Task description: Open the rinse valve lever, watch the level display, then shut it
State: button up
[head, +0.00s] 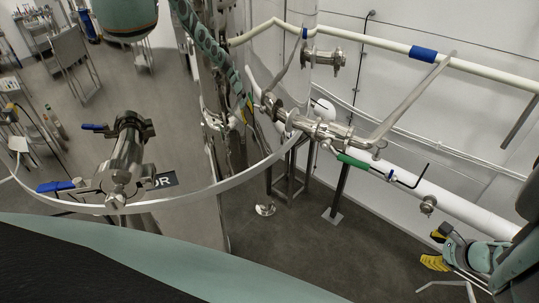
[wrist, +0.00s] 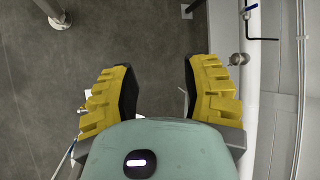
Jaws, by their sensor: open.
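My gripper (head: 437,249) is at the lower right in the head view. In the wrist view my gripper (wrist: 160,92) has its yellow fingers wide apart, with only floor between them. Blue-handled valves (head: 58,186) are at the left. No label shows which is the rinse valve. I see no readable level display.
The white pipe (head: 465,212) runs along the wall, with a round metal fitting (head: 428,203) on it. A dark post (head: 340,190) stands on the floor below the pipe. A curved metal rim (head: 215,188) crosses the left and middle. The floor (head: 320,260) between is clear.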

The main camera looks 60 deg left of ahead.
jog(key=s+a+r+g+y, duration=0.4)
jog(key=a+r, duration=0.1)
jog(key=r, duration=0.2)
jog(key=g+y, duration=0.5)
jog(key=g, duration=0.1)
send_near(340, 157)
jog(key=p+x, duration=0.6)
jog(key=x, duration=0.1)
jog(key=shift+w+f, duration=0.25)
jog(key=shift+f, duration=0.05)
jog(key=shift+o, duration=0.2)
grip_shut()
